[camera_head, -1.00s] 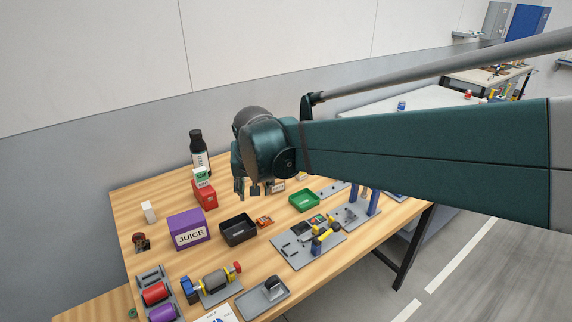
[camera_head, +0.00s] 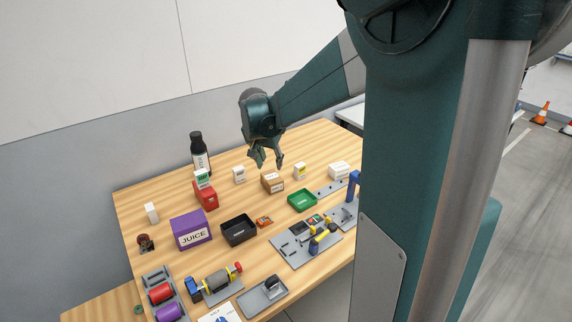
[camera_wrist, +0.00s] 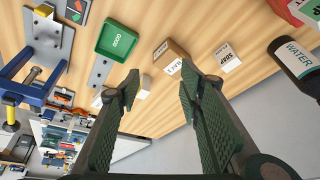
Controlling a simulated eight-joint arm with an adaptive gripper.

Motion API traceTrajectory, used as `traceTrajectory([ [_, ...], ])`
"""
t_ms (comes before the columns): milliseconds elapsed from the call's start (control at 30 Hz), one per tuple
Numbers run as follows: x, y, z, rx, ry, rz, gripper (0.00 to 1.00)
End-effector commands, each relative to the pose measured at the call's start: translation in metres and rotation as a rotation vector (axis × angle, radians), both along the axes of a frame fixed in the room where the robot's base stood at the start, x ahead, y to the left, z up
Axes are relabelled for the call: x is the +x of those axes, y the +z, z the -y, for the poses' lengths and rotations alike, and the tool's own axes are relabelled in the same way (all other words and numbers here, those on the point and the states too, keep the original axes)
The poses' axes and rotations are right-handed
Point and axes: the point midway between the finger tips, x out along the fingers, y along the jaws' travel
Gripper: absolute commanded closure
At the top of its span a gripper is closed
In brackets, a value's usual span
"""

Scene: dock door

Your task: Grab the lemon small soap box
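A small white box with a yellow patch (camera_head: 300,171), apparently the lemon soap box, stands near the back of the wooden table, right of a brown carton (camera_head: 272,184). Its lettering is too small to read. In the wrist view a pale box (camera_wrist: 145,88), probably the same one, shows beside the left finger, partly hidden by it. My gripper (camera_head: 268,163) is open and empty, fingers down, above the table, up and left of the yellow-patched box.
Another small soap box (camera_head: 239,175) stands left of the carton, and a larger white box (camera_head: 338,170) to the right. A dark bottle (camera_head: 198,153), red box (camera_head: 207,198), purple juice box (camera_head: 190,230), black bin (camera_head: 238,230) and green bin (camera_head: 302,201) stand around.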

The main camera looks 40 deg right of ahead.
Motion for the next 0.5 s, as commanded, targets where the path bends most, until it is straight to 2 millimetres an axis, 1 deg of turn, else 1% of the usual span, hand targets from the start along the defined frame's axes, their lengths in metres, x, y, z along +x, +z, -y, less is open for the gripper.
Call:
traceTrajectory([
  [33, 0.007, -0.001, 0.009, 0.000, -0.023, -0.003, 0.63],
  [100, 0.014, -0.005, 0.020, 0.000, -0.055, -0.008, 0.63],
  [367, 0.039, -0.024, 0.062, 0.001, -0.179, -0.019, 0.63],
  [500, 0.050, -0.037, 0.085, 0.001, -0.247, -0.024, 0.63],
])
